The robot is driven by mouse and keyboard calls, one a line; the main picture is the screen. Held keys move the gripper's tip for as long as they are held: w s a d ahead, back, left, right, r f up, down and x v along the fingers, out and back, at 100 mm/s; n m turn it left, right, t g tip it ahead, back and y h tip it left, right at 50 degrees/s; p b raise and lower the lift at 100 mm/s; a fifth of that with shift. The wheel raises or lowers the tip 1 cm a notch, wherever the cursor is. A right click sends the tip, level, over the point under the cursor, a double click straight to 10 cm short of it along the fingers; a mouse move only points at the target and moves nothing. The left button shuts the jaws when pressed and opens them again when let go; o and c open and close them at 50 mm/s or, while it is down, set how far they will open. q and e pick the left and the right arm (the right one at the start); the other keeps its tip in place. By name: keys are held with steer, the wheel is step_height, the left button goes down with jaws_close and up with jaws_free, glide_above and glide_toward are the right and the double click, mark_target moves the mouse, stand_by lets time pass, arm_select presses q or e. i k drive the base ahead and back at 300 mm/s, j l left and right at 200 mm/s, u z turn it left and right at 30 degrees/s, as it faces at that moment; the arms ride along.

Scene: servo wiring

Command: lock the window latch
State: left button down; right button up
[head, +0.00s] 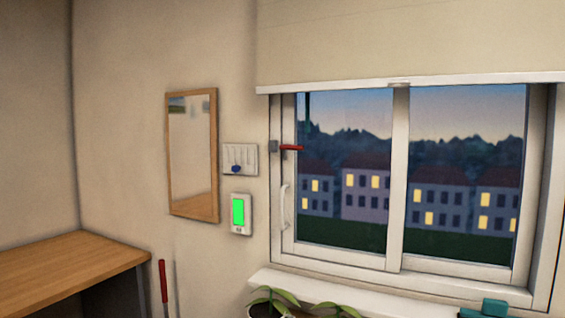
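The window (400,175) fills the right half of the head view, with a white frame and two panes side by side. The window latch (291,148) is a red lever on a grey mount at the upper left of the left sash. The lever points right, roughly horizontal, over the sash and the edge of the glass. A white curved pull handle (285,207) sits lower on the same sash. The left sash looks flush with the frame, but I cannot tell for sure that it is fully closed. Neither of my grippers is in view.
A roller blind (410,40) covers the window's top. Potted plants (275,300) and a teal object (490,307) are by the white sill (365,294). A mirror (192,155), a switch panel (240,159) and a green-screened device (241,214) hang left. A wooden desk (70,270) stands lower left.

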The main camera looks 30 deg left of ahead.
mark_target(285, 147)
steer(key=u, duration=1.05)
